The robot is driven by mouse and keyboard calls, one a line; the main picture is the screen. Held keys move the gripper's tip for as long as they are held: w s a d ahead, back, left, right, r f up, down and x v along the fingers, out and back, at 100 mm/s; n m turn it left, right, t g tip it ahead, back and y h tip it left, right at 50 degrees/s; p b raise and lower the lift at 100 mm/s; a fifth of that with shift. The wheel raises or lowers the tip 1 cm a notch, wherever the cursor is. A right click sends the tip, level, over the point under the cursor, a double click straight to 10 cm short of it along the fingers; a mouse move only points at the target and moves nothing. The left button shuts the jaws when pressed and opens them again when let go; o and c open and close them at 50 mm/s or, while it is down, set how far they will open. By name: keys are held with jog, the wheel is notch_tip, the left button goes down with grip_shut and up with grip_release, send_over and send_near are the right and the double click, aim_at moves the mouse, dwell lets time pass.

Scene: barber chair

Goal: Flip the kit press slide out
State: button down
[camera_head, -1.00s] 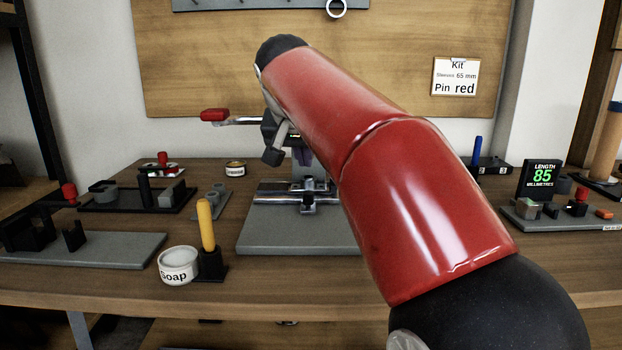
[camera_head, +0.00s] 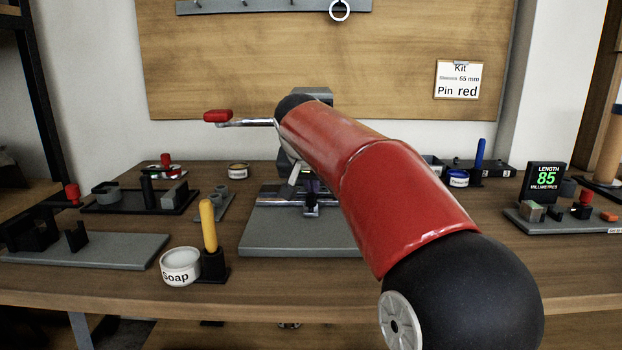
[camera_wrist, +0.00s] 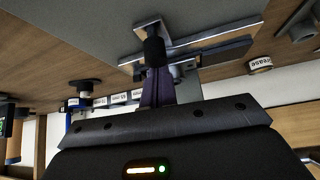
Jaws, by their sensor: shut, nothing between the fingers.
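The kit press stands mid-bench, with a grey base plate (camera_head: 300,238), a lever with a red grip (camera_head: 217,116) at the left, and a grey top (camera_head: 313,94) behind my arm. Its metal slide rails (camera_head: 275,200) lie low across the press, partly hidden by my arm. My gripper (camera_head: 311,187) points down at the slide, shut and empty. In the wrist view its purple fingers (camera_wrist: 155,85) are together, by a dark upright piece in front of the rails (camera_wrist: 205,38). I cannot tell whether they touch it.
A soap tin (camera_head: 180,267) and a yellow-handled tool (camera_head: 208,226) stand left of the base plate. Fixtures (camera_head: 140,198) fill the left bench. A length display (camera_head: 543,183) stands at the right. The kit card (camera_head: 459,80) reads sleeves 65 mm, pin red.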

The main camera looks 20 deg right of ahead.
dwell(0.3)
jog(key=s+a+b, duration=0.1)
jog(key=s, duration=0.3)
jog(key=s+a+b, duration=0.1)
jog(key=s+b, duration=0.1)
jog(key=s, duration=0.2)
jog(key=s+a+b, duration=0.1)
jog(key=s+a, duration=0.1)
jog(key=s, duration=0.2)
jog(key=shift+f+b, duration=0.1)
jog(key=shift+b, duration=0.2)
